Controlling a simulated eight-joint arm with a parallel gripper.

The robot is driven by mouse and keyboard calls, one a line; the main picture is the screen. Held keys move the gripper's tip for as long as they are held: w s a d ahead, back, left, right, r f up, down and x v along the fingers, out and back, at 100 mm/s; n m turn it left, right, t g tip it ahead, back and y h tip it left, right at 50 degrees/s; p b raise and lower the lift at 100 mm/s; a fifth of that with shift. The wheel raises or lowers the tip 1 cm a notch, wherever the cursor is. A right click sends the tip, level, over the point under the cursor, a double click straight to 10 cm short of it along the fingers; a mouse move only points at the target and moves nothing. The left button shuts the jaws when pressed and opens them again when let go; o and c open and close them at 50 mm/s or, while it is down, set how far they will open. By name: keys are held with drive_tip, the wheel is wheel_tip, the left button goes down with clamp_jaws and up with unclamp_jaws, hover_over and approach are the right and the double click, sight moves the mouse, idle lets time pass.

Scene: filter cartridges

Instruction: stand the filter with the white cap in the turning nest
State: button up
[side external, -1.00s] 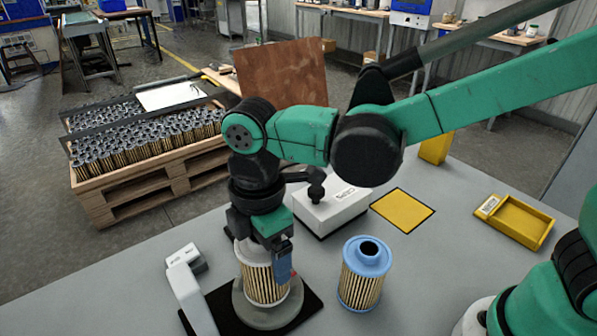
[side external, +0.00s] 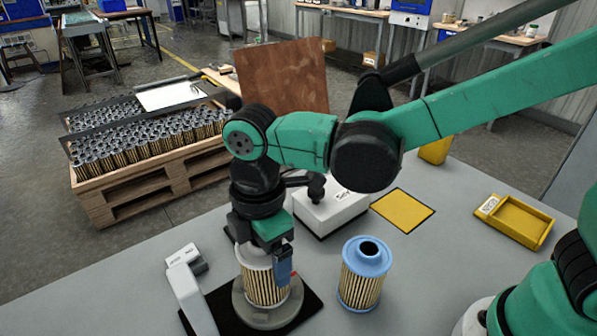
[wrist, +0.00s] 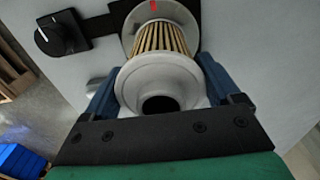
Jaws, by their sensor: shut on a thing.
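The filter with the white cap (side external: 262,287) is upright, with tan pleats and a white top. My gripper (side external: 268,262) is shut on it at the cap, its blue fingers on either side. In the wrist view the white cap (wrist: 160,85) with its dark hole sits between the fingers. The turning nest (side external: 262,317) is a grey round disc on a black plate, with a red mark on its rim. The filter's lower end is over the middle of the nest, at or very close to it. I cannot tell whether it bears on the nest.
A filter with a blue cap (side external: 364,274) stands just right of the nest. A light-grey bracket (side external: 190,290) is at its left. A white box (side external: 330,210), a yellow mat (side external: 403,210) and a yellow tray (side external: 520,224) lie on the table. A crate of filters (side external: 140,165) stands behind.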

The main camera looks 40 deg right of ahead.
drive_tip(key=shift+f, duration=0.2)
drive_tip(key=o, duration=1.1)
drive_tip(key=shift+r, duration=0.2)
drive_tip(key=shift+r, duration=0.85)
drive_tip(key=shift+r, duration=3.25)
